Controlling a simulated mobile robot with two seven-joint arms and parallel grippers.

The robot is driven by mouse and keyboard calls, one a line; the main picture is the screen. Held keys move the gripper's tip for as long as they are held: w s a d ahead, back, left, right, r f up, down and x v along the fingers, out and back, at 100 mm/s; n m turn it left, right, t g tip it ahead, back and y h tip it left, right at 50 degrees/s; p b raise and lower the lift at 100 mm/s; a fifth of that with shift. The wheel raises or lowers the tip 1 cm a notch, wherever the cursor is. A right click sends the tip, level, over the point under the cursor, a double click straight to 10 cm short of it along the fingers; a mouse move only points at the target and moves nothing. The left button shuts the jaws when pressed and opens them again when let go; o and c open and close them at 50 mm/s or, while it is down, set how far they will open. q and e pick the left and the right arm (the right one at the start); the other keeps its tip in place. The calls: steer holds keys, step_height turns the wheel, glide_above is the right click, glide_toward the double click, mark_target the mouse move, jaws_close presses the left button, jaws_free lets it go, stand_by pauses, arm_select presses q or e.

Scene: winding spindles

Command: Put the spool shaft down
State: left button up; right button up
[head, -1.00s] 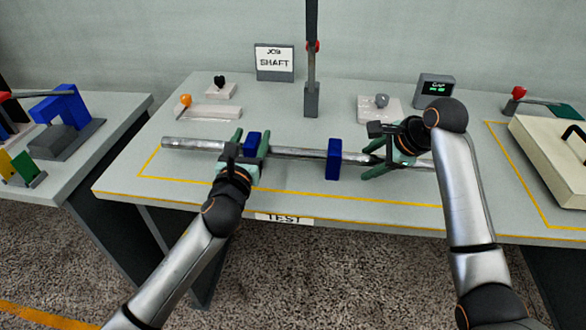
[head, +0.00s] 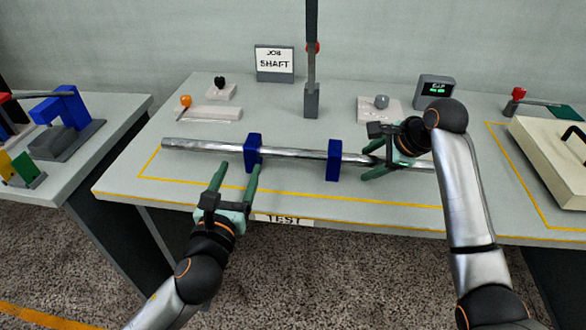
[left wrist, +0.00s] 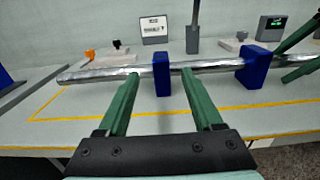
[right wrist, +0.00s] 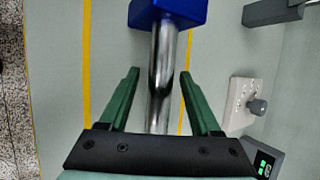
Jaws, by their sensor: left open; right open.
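The spool shaft (head: 295,152) is a long silver bar lying across two blue blocks, the left block (head: 253,152) and the right block (head: 333,160), on the table. My left gripper (head: 238,172) is open and empty, in front of the shaft near the left block. In the left wrist view the shaft (left wrist: 105,74) runs past beyond the open fingertips. My right gripper (head: 370,160) is open around the shaft, right of the right block. In the right wrist view the shaft (right wrist: 161,70) passes between the two fingers, apart from both.
A yellow line (head: 180,181) marks the table area labelled TEST (head: 284,220). Behind the shaft are a sign (head: 274,62), an upright post (head: 312,98), a small display (head: 435,90) and plates with knobs. A cream case (head: 555,155) stands at the right.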

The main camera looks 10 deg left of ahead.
arm_select(q)
steer(key=shift+s, duration=0.6)
arm_select(e)
steer(key=shift+r, duration=0.1)
steer(key=v, duration=1.2)
